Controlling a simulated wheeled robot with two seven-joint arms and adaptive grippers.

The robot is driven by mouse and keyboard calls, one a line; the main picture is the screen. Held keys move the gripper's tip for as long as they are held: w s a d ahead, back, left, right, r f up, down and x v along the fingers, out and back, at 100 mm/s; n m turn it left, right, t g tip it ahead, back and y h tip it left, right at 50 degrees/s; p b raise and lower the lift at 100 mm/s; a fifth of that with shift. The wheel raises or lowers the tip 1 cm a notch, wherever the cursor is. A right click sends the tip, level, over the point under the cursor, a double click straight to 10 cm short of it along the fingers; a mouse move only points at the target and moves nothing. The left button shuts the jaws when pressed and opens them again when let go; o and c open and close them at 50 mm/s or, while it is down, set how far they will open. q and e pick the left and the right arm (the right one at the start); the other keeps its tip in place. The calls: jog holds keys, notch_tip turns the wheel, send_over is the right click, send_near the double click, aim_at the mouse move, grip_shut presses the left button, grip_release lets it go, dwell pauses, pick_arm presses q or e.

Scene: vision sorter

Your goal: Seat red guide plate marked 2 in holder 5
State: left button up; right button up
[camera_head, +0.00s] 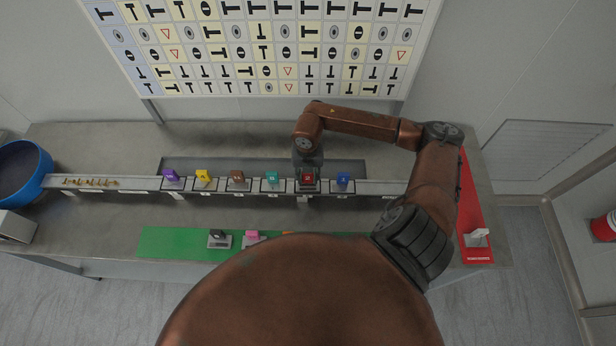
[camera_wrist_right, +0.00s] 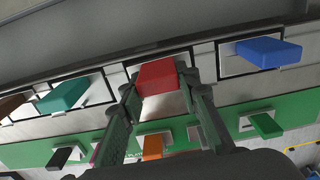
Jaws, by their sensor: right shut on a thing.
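The red guide plate (camera_head: 307,178) is at the fifth holder from the left on the rail, between the teal and blue plates. A pale mark shows on its face, too small to read. My right gripper (camera_head: 307,168) comes down from behind and is shut on the plate. In the right wrist view the red plate (camera_wrist_right: 157,76) sits between the fingertips (camera_wrist_right: 158,92), over a white holder (camera_wrist_right: 172,103). Whether it rests fully in the holder cannot be told. My left gripper is not in view.
Purple (camera_head: 170,175), yellow (camera_head: 203,176), brown (camera_head: 237,177), teal (camera_head: 272,177) and blue (camera_head: 343,179) plates stand along the rail. A green mat (camera_head: 165,243) in front holds black and pink pieces. A red strip (camera_head: 474,225) lies right, a blue bin (camera_head: 45,172) left.

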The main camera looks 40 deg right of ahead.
jog(key=shift+f+b, duration=0.2)
jog(key=shift+b, duration=0.1)
dwell(0.4)
jog(key=o, duration=1.4)
jog(key=shift+c, duration=0.2)
jog(key=shift+o, duration=0.7)
jog(key=o, duration=0.4)
jog(key=shift+c, duration=0.2)
jog(key=shift+r, duration=0.1)
jog(key=shift+r+p, duration=2.3)
jog(key=shift+r, duration=1.65)
